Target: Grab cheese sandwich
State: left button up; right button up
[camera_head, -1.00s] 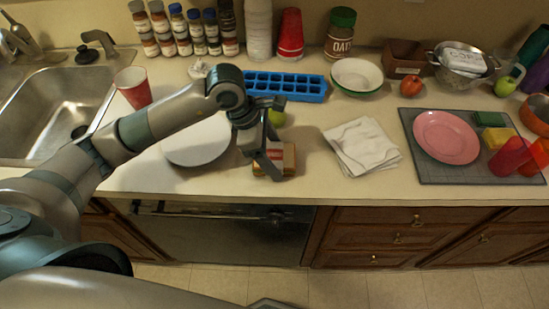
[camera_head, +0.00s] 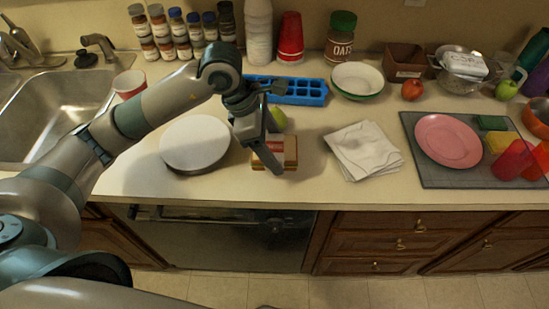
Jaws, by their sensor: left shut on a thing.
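The cheese sandwich (camera_head: 290,153) is a small brown block with a reddish patch, on the front middle of the counter. My left gripper (camera_head: 270,164) comes down over it from the upper left and is shut on it. The near finger covers part of the sandwich, so the exact contact is hidden. The sandwich is at or very close to the counter surface; I cannot tell whether it is lifted. My right gripper is not in view.
A round white plate (camera_head: 195,143) lies just left of the sandwich. A green fruit (camera_head: 278,119) and a blue ice tray (camera_head: 300,91) are behind it. White napkins (camera_head: 363,150) lie to the right. The counter's front edge (camera_head: 330,203) is close.

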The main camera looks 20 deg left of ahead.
pick_arm(q)
jog(key=s+d+r+p, duration=0.3)
jog(key=s+r+p, duration=0.3)
jog(key=s, duration=0.4)
jog(key=shift+s+d+r+p, duration=0.25)
jog(key=shift+s+d+p, duration=0.1)
jog(key=shift+p, duration=0.1)
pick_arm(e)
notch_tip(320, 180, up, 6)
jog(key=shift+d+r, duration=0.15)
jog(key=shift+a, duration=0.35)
